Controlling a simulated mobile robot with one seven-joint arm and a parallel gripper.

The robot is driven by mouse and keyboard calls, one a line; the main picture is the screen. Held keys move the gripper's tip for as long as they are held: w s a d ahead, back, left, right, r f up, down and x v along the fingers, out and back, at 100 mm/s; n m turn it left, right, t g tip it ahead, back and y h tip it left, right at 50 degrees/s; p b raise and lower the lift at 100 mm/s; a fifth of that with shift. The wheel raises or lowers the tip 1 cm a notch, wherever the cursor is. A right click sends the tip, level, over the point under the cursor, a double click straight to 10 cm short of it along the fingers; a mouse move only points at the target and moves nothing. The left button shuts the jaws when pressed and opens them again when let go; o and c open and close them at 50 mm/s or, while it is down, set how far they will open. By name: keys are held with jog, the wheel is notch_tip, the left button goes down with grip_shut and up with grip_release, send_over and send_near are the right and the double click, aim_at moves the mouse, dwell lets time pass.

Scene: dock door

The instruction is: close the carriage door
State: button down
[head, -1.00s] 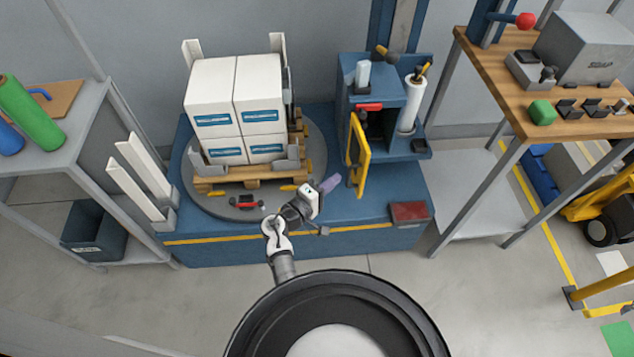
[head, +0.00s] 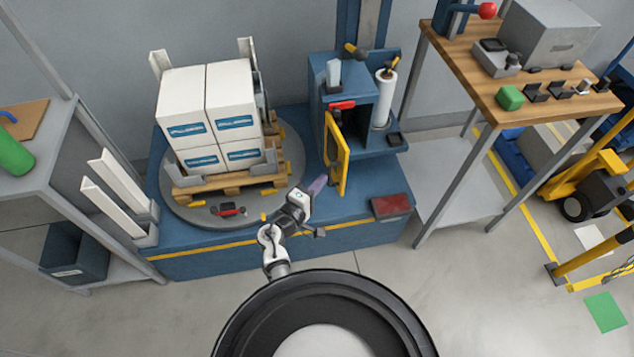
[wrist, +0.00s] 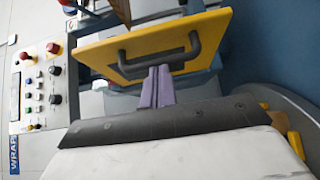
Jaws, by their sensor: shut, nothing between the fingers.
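The carriage door (head: 343,148) is a yellow-framed panel on the front of the blue carriage (head: 324,90), and it stands swung open toward me. In the wrist view the yellow door (wrist: 190,38) fills the upper middle, with a dark bar handle (wrist: 160,62) on its face. My gripper (head: 318,185) is just left of the door's lower part in the head view. In the wrist view the purple fingers (wrist: 158,78) of my gripper are together with nothing between them. Their tips are at or just short of the door near the handle; I cannot tell whether they touch.
A pallet of white boxes (head: 205,108) stands on the round turntable (head: 180,208) to the left. A film roll (head: 384,98) stands right of the carriage. A control panel (wrist: 38,88) with buttons shows at left in the wrist view. A wooden bench (head: 480,90) is at right.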

jog(key=w+d+n+t+y, duration=0.1)
jog(key=w+d+n+y, duration=0.1)
jog(key=d, duration=0.3)
jog(key=w+d+n+t+y+b, duration=0.1)
jog(key=w+d+n+y, duration=0.1)
jog(key=d+y, duration=0.2)
jog(key=d, duration=0.2)
jog(key=shift+w+d+b, duration=0.2)
jog(key=shift+d+b, duration=0.1)
jog(key=shift+w+d+n+t+y+p, duration=0.15)
jog(key=shift+w+n+t+y+p, duration=0.25)
jog(key=shift+y, duration=0.5)
jog(key=w+d+p, duration=0.2)
jog(key=w+d, duration=0.2)
jog(key=w, duration=0.4)
jog(key=shift+d+n+y, duration=0.15)
jog(key=shift+n+y, duration=0.15)
jog(key=shift+w, duration=0.1)
dwell(0.6)
